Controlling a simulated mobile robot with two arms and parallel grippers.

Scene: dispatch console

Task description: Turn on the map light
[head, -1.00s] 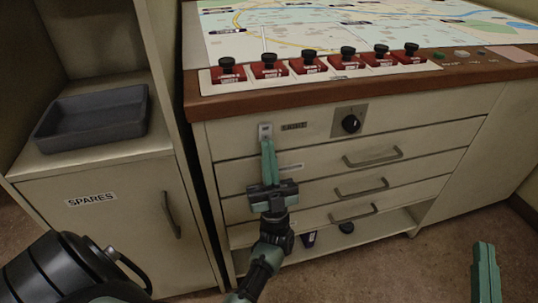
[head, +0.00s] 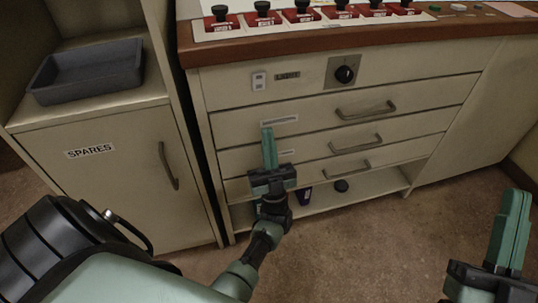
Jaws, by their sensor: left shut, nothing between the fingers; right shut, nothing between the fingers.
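A small white switch plate (head: 259,81) sits at the left of the console's upper front panel, beside a label that appears to read LIGHT (head: 287,76). Its rocker is too small to tell which way it is set. My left gripper (head: 268,130) is shut and empty, pointing up in front of the drawers, below the switch and apart from it. My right gripper (head: 517,192) is shut and empty at the right edge, over the floor, away from the console.
A black rotary knob (head: 344,74) is right of the label. Drawers with handles (head: 366,109) are below. A SPARES cabinet (head: 110,185) with a grey tray (head: 88,70) stands left. The floor at right is clear.

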